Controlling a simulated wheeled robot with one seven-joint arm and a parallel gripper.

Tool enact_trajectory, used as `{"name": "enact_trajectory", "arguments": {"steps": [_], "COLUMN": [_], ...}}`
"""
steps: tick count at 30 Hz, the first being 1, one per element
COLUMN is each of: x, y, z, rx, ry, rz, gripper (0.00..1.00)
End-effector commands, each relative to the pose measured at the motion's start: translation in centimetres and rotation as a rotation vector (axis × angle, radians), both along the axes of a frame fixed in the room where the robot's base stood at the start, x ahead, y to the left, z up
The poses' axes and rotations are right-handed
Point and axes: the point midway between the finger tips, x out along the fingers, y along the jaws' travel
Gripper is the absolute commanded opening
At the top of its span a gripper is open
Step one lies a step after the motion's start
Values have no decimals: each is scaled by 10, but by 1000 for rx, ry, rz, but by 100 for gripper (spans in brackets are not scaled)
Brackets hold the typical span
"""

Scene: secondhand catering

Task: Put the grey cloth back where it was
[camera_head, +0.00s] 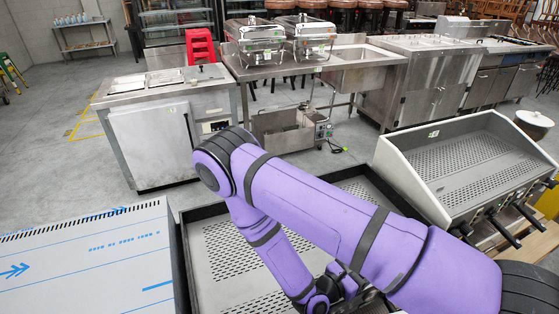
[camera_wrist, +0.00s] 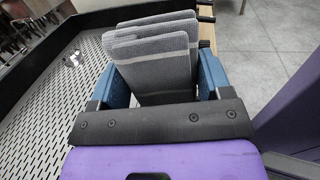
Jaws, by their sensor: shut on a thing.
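The grey cloth (camera_wrist: 155,48) is folded into several layers with pale edges. It shows in the wrist view between the two blue fingers of my gripper (camera_wrist: 160,82), which is shut on it. The cloth stands out past the fingertips, near a black rim. I cannot tell whether it touches anything below. In the head view my purple arm crosses the lower middle; the cloth and the fingers are not visible there.
A black-rimmed perforated tray (camera_head: 214,254) lies under my arm. A steel perforated unit (camera_head: 464,153) with black handles stands at right. A white-blue box (camera_head: 85,262) is at lower left. Grey floor (camera_wrist: 262,55) lies beyond a wooden edge in the wrist view.

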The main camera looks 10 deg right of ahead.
Motion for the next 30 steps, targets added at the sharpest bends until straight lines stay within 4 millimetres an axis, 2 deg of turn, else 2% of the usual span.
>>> {"name": "enact_trajectory", "arguments": {"steps": [5, 16, 24, 30], "x": [22, 121, 183, 213], "y": [-5, -17, -13, -5], "z": [6, 38, 66, 85], "rx": [-1, -4, -4, -4], "ry": [-3, -2, -1, 0], "rz": [74, 473, 792, 1012], "gripper": [45, 45, 45, 45]}}
